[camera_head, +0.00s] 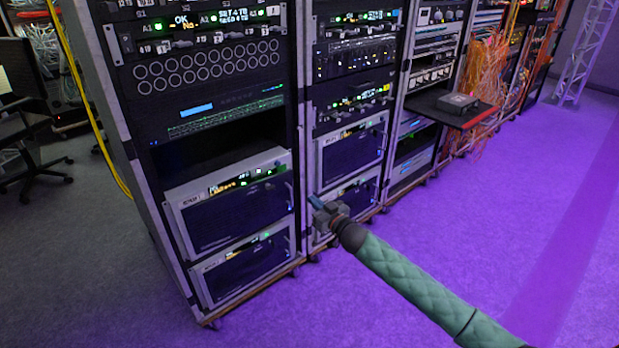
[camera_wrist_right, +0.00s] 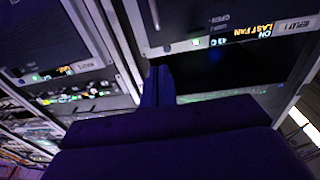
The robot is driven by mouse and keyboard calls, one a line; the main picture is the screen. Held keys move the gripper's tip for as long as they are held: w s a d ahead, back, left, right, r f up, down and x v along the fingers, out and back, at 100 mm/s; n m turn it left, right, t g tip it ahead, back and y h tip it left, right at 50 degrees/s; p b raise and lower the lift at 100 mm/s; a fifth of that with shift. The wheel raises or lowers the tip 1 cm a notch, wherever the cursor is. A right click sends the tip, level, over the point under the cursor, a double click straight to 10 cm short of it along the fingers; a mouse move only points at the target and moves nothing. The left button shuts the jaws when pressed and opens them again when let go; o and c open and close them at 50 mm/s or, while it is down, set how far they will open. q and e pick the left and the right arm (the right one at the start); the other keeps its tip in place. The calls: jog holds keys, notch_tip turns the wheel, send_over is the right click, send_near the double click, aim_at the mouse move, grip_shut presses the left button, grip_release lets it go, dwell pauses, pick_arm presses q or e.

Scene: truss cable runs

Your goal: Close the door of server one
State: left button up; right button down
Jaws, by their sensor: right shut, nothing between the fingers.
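Silver-framed servers with dark front doors sit low in two neighbouring racks. The left rack holds an upper server (camera_head: 235,210) and a lower server (camera_head: 243,270). The second rack holds another upper server (camera_head: 350,155), with one below it partly behind my gripper. Their labels are too small to read in the head view, so I cannot tell which is server one there. My right gripper (camera_head: 317,205) is shut and empty, in front of the border between these racks. In the wrist view its dark fingers (camera_wrist_right: 158,86) point at a silver-framed unit (camera_wrist_right: 215,22) with a lit display. Whether a door is ajar is unclear.
A shelf with a grey box (camera_head: 458,103) juts from a rack further right, beside hanging orange cables (camera_head: 488,70). A yellow cable (camera_head: 85,95) runs down the left rack's side. An office chair (camera_head: 30,150) stands left. The purple-lit floor (camera_head: 500,210) at right is clear.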

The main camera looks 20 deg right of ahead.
send_near(289, 176)
jog(key=shift+h, duration=0.3)
jog(key=x, duration=0.6)
jog(key=shift+s+a, duration=0.1)
jog(key=shift+a, duration=0.1)
pick_arm(q)
jog(key=shift+w+r+t, duration=0.3)
jog(key=shift+w, duration=0.05)
pick_arm(e)
jog(key=shift+w+a, duration=0.15)
jog(key=shift+w, duration=0.3)
pick_arm(q)
jog(key=shift+w, duration=0.1)
